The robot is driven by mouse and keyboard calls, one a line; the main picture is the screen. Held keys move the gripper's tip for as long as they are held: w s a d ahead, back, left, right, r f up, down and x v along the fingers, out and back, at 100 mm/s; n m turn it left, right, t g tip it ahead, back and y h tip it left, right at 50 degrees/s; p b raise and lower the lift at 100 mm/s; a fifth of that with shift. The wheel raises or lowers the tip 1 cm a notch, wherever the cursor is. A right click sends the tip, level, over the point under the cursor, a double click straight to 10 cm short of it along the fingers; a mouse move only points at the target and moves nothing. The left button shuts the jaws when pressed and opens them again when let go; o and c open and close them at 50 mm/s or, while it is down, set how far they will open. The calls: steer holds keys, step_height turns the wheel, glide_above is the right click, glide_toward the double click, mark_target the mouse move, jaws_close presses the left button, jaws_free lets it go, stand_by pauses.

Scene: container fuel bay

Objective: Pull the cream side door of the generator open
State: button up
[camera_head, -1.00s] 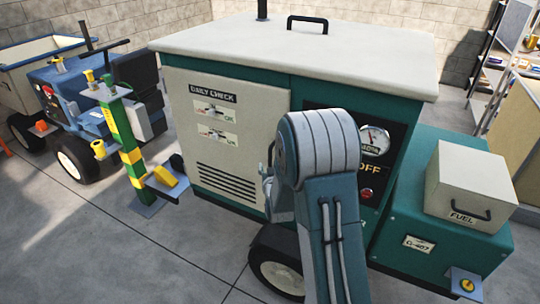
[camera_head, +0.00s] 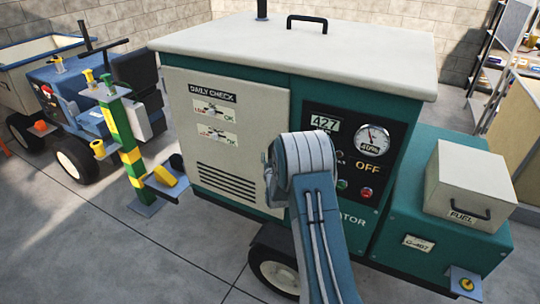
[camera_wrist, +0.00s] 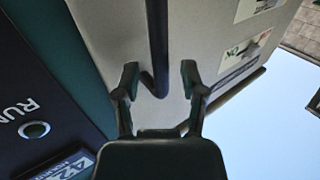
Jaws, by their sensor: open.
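The generator (camera_head: 345,60) is a green cabinet with a pale lid. Its cream side door (camera_head: 215,165) carries a "DAILY CHECK" label and louvre slots, and looks flush with the cabinet in the head view. In the wrist view the door's face (camera_wrist: 205,50) fills the upper middle. A dark bar handle (camera_wrist: 157,35) stands on it. My gripper (camera_wrist: 159,74) is open, with one finger on each side of the handle's end; contact cannot be told. In the head view my arm hides most of the gripper at the door's right edge.
The control panel (camera_head: 340,145) with a gauge is right of the door. A fuel box (camera_head: 470,188) sits on a green housing further right. A green-yellow post (camera_head: 126,150) with a low bracket stands left of the door, before a blue cart (camera_head: 75,90). Grey floor (camera_head: 110,250) is clear in front.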

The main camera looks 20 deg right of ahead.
steer(key=shift+w+d, duration=0.15)
steer(key=shift+w, duration=0.35)
jaws_close()
